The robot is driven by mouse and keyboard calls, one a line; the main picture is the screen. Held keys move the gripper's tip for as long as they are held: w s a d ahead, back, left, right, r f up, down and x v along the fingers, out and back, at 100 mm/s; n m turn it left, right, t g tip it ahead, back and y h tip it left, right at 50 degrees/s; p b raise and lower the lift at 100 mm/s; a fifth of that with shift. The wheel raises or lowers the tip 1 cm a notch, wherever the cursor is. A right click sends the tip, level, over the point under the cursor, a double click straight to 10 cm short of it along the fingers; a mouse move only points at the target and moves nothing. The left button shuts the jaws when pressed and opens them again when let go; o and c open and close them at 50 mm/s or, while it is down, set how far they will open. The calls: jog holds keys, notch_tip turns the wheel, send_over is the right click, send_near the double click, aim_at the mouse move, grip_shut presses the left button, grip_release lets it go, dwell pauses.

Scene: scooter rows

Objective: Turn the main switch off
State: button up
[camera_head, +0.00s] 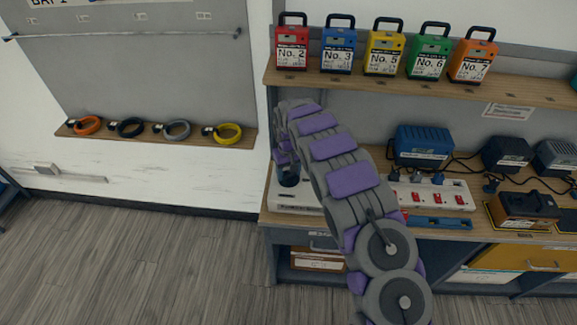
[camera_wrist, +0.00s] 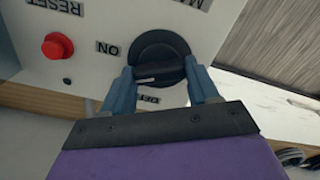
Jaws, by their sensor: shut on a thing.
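The main switch is a black round rotary knob (camera_wrist: 158,52) with a raised grip bar, on a white panel (camera_wrist: 88,18) in the wrist view. My gripper (camera_wrist: 162,78) has its two blue-grey fingers shut on the bar, one at each end. The bar lies roughly across the picture. An ON label (camera_wrist: 107,48) is left of the knob. Another label (camera_wrist: 149,98) below it is partly hidden by the gripper, and a label above is cut off. In the head view my arm hides most of the white switch box (camera_head: 292,197) on the bench.
A red RESET button (camera_wrist: 57,46) sits left of the knob. On the bench are a power strip (camera_head: 432,194) with red switches and a blue charger (camera_head: 422,146). Several coloured numbered packs, including a red one (camera_head: 291,48), stand on the shelf above. Floor at left is clear.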

aim_at(288, 172)
jog(key=n+p, duration=0.2)
jog(key=n, duration=0.1)
jog(key=n+p, duration=0.3)
jog(key=shift+r+n, duration=0.2)
jog(key=shift+n, duration=0.1)
jog(key=n+p, duration=0.4)
jog(key=n, duration=0.2)
jog(key=shift+f, duration=0.1)
dwell(0.3)
jog(key=o, duration=1.1)
jog(key=shift+c, duration=0.2)
notch_tip(288, 172, up, 17)
jog(key=shift+p, duration=0.35)
jog(key=shift+a, duration=0.1)
